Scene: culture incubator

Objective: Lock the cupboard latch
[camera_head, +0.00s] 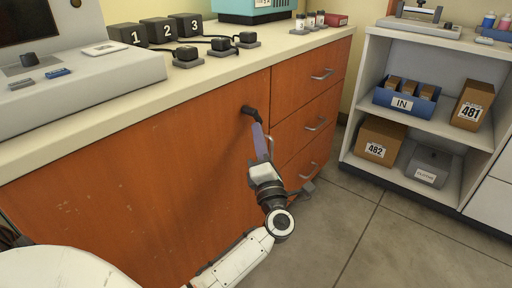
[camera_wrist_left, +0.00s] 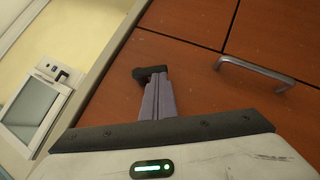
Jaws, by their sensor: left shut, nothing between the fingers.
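The cupboard's orange-brown wooden front (camera_head: 130,170) fills the space under the counter. A small dark latch (camera_head: 249,110) sits near its upper right corner, below the counter edge. It also shows in the left wrist view as a dark piece (camera_wrist_left: 150,71). My left gripper (camera_head: 256,128) is shut and empty, with its purple-grey fingers pointing up at the latch. In the left wrist view the fingertips (camera_wrist_left: 152,82) are right at the latch and cover part of it. I cannot tell whether they touch it. My right gripper is not in view.
Drawers with metal handles (camera_head: 323,74) lie right of the cupboard front. The counter (camera_head: 215,82) above holds numbered black boxes (camera_head: 157,31) and devices. An open shelf (camera_head: 440,128) with boxes stands at the right. The floor between is clear.

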